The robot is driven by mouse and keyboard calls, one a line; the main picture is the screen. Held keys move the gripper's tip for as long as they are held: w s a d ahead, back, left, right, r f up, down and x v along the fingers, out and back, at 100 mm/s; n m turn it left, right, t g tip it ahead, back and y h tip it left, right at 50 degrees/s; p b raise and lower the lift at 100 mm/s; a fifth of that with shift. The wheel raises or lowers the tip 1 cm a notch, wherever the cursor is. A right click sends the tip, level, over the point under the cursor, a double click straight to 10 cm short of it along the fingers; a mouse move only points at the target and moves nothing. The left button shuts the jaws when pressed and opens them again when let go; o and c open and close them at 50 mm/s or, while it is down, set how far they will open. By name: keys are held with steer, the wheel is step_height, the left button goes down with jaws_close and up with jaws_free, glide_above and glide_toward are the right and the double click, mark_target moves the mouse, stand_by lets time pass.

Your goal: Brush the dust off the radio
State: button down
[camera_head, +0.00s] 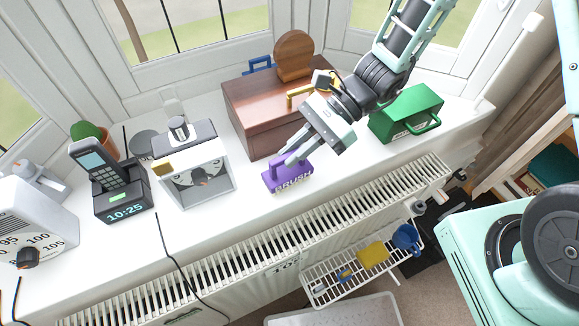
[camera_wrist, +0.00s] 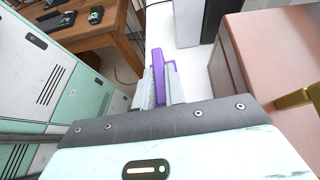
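The radio (camera_head: 55,218) is a white box with a tuning scale and a dark knob, cut off by the left edge of the head view. Dust on it is too small to tell. The purple brush (camera_head: 288,178), lettered BRUSH, is at the front of the white sill, left of my arm. My gripper (camera_head: 289,161) comes down on its handle from the upper right. In the wrist view the purple handle of the brush (camera_wrist: 158,72) fills the gap between the fingers of my gripper (camera_wrist: 161,90), which look closed on it. Whether the brush touches the sill is unclear.
A phone dock clock (camera_head: 118,200) and a silver device with a dial (camera_head: 197,175) stand between radio and brush. A brown wooden chest (camera_head: 250,110) is behind the brush, a green box (camera_head: 405,112) to the right. A radiator (camera_head: 250,245) runs below the sill; a black cable hangs over it.

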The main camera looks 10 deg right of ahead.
steer(key=shift+r+p, duration=2.55)
steer(key=shift+r, duration=0.5)
steer(key=shift+s+f, duration=0.1)
